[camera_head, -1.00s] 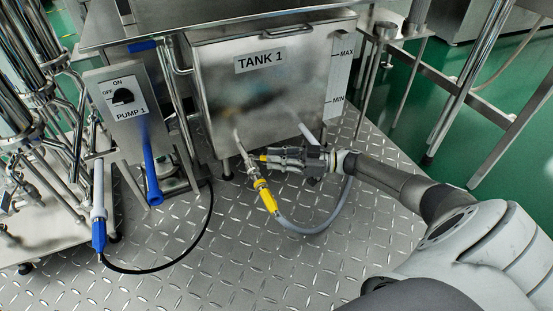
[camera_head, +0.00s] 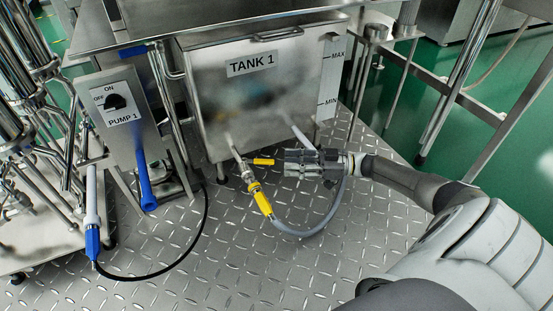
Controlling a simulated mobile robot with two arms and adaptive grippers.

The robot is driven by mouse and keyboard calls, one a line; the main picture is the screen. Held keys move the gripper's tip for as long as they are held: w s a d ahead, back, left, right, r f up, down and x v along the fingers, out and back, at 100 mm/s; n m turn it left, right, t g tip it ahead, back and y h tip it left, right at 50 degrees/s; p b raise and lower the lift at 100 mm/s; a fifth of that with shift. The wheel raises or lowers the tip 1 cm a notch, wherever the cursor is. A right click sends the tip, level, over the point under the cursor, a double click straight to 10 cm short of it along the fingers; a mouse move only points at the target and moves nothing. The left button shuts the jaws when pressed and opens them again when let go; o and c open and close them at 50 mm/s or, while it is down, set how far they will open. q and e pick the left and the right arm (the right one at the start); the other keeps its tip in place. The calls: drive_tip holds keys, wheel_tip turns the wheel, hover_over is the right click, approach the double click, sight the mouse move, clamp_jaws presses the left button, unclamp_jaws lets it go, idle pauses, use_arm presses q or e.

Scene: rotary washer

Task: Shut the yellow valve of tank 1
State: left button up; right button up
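Tank 1 (camera_head: 225,105) is a steel box with a label on its front. A pipe with a small valve leaves its lower front. The valve's yellow handle (camera_head: 263,161) points right, crosswise to the pipe. A yellow sleeve (camera_head: 261,200) sits lower down, where the grey hose begins. My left gripper is not in view.
The grey hose (camera_head: 305,233) loops below my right gripper. The pump 1 box (camera_head: 124,118) with a knob stands left, near blue handles (camera_head: 145,185) and a black cable (camera_head: 185,258). Steel table legs (camera_head: 455,85) stand at the right. The diamond-plate floor (camera_head: 235,270) in front is mostly clear.

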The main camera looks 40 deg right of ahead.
drive_tip(key=v, duration=0.5)
drive_tip(key=shift+s+d, duration=0.1)
drive_tip(key=shift+c, duration=0.3)
